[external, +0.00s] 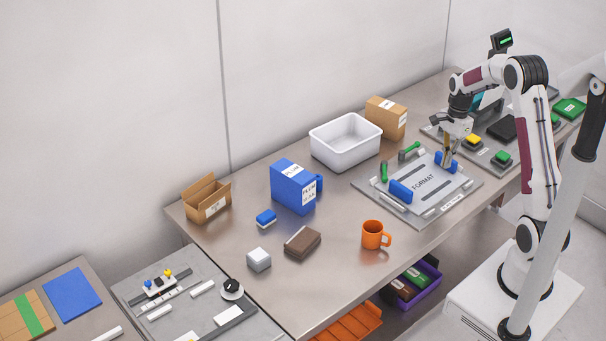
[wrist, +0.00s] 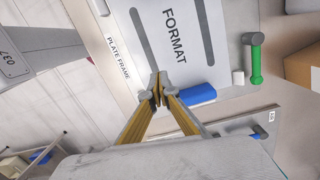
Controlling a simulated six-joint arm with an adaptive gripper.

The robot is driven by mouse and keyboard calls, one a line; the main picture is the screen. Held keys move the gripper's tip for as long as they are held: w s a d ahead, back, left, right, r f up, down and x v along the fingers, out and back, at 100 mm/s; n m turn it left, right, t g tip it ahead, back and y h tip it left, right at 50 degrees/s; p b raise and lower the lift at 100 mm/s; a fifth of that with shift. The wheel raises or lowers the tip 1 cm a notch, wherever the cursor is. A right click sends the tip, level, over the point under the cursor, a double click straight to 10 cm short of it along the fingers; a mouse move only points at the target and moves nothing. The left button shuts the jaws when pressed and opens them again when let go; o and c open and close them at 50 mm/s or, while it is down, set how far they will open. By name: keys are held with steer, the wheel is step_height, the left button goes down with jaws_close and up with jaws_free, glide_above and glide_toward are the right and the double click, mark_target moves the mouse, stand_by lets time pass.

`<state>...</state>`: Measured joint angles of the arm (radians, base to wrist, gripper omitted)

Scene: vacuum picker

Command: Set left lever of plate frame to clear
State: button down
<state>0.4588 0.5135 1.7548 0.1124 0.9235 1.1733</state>
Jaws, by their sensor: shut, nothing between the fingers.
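The plate frame (external: 466,186) lies on the steel table and holds a grey plate marked FORMAT (external: 424,183). Two green-handled levers stand along its far side: a left one (external: 384,172) and a right one (external: 410,150). One green lever (wrist: 256,65) shows in the wrist view, at the right. Blue blocks sit at the plate's left (external: 401,190) and right ends; the right one also shows in the wrist view (wrist: 196,95). My gripper (external: 447,163) is shut and empty, above or at the right blue block; contact is unclear. Its fingertips (wrist: 157,90) show in the wrist view.
A white bin (external: 346,141) and a cardboard box (external: 386,118) stand behind the frame. An orange mug (external: 373,235) is in front and a blue carton (external: 293,187) is to the left. A button panel (external: 489,153) lies to the right. Bare table lies left of the frame.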

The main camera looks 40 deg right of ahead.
mark_target(384, 173)
steer(key=shift+s+a+m+t+y, duration=0.1)
steer(key=shift+s+m+t+y, duration=0.15)
steer(key=shift+m, duration=0.2)
steer(key=shift+s+a+m+t+y, duration=0.1)
steer(key=shift+m+t+y, duration=0.05)
steer(key=shift+m+y, duration=0.25)
steer(key=shift+w+a+r+m+t+y, duration=0.15)
steer(key=shift+a+r+m+t+y, duration=0.2)
steer(key=shift+m, duration=0.3)
steer(key=shift+w+r+m+t+y, duration=0.1)
steer(key=shift+m+t+y, duration=0.35)
steer(key=shift+m, duration=0.15)
steer(key=w+a+r+m+t, duration=0.1)
steer(key=w+a+m+t+y, duration=0.1)
steer(key=w, duration=0.1)
steer(key=w+r+m+t, duration=0.1)
steer(key=shift+w+a+r, duration=0.25)
steer(key=shift+a+r, duration=0.05)
steer(key=shift+a, duration=0.1)
steer(key=shift+f, duration=0.1)
steer(key=shift+y, duration=0.25)
steer(key=x, duration=1)
steer(key=shift+w+a, duration=0.1)
steer(key=shift+w+a+f, duration=0.15)
steer(key=shift+w+a, duration=0.55)
steer(key=shift+w, duration=0.05)
steer(key=shift+w+a+f, duration=0.1)
steer(key=shift+w+a, duration=0.45)
steer(key=shift+w, duration=0.05)
